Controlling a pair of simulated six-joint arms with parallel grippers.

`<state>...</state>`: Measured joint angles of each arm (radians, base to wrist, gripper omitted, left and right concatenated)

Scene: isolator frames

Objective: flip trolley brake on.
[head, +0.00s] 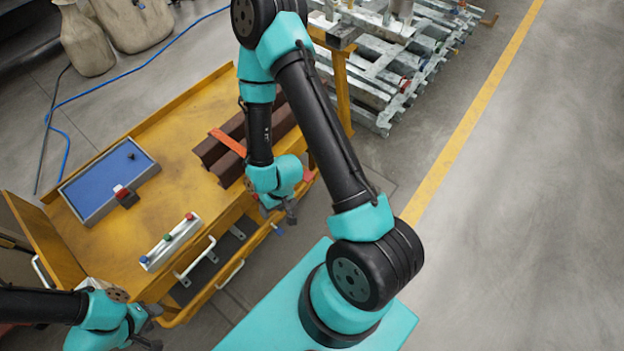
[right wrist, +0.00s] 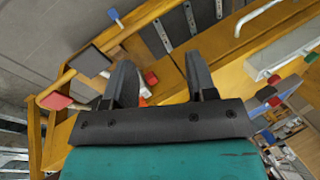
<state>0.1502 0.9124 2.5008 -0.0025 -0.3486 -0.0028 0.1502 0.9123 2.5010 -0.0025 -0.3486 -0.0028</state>
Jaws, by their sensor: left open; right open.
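The yellow trolley (head: 178,200) stands at the left of the head view, with its top and front side showing. A blue-tipped piece (head: 278,229) sticks out at its front side; a blue paddle also shows in the right wrist view (right wrist: 115,16). A red pad (right wrist: 56,101) and a dark square pad (right wrist: 90,62) show there too. I cannot tell which of these is the brake. My right gripper (head: 291,212) is open and empty at the trolley's front right edge, near the blue-tipped piece. My left gripper (head: 152,326) is open near the front left corner.
On the trolley are a blue tray (head: 78,203), a white button box (head: 170,243) and brown beams (head: 222,146) with an orange strip (head: 228,142). Metal frames (head: 385,75) lie behind. Sacks (head: 86,45) and a blue hose (head: 105,79) are at back left. Floor at right is clear.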

